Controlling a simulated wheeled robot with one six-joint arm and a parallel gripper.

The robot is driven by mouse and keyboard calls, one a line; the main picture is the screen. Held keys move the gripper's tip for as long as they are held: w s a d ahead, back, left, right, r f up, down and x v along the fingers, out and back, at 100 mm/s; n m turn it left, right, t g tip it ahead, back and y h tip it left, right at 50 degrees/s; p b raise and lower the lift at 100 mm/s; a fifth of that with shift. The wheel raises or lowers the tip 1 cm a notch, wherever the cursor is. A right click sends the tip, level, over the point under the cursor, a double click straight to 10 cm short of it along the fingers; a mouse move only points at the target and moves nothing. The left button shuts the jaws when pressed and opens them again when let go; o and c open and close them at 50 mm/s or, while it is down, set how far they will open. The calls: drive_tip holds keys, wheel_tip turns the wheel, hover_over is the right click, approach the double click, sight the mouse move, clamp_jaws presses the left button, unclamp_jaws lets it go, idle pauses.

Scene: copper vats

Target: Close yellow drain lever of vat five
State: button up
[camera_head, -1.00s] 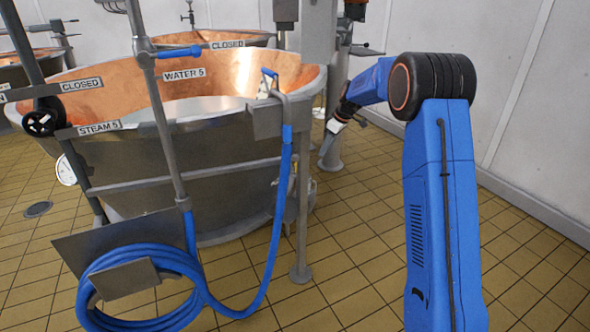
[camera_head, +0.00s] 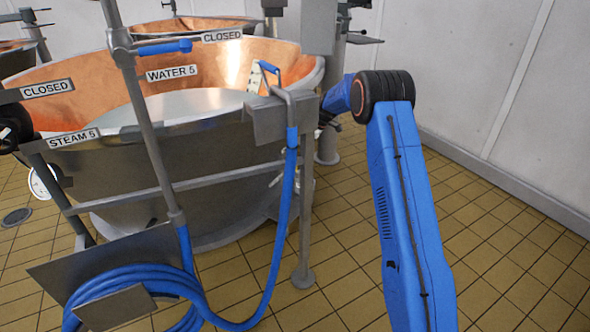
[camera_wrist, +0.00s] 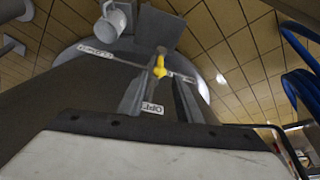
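In the wrist view the yellow drain lever (camera_wrist: 160,66) shows near the middle, just past my fingertips. My gripper (camera_wrist: 158,86) is open, with one finger on each side of the line to the lever. I cannot tell whether either finger touches it. An upside-down label that seems to read OPEN (camera_wrist: 152,108) shows between the fingers; another label (camera_wrist: 95,51), too blurred to read surely, is at the left. In the head view vat five (camera_head: 150,175) is the large steel and copper vat; its lever and my gripper are hidden there.
A blue hose (camera_head: 283,195) hangs from a bracket and coils at the front. A steel post (camera_head: 305,220) stands between the head camera and the vat's right side. Tiled floor (camera_head: 480,240) is clear at the right, up to the white wall (camera_head: 510,80).

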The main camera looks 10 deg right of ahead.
sight(296, 174)
drive_tip(key=x, duration=1.3)
clamp_jaws()
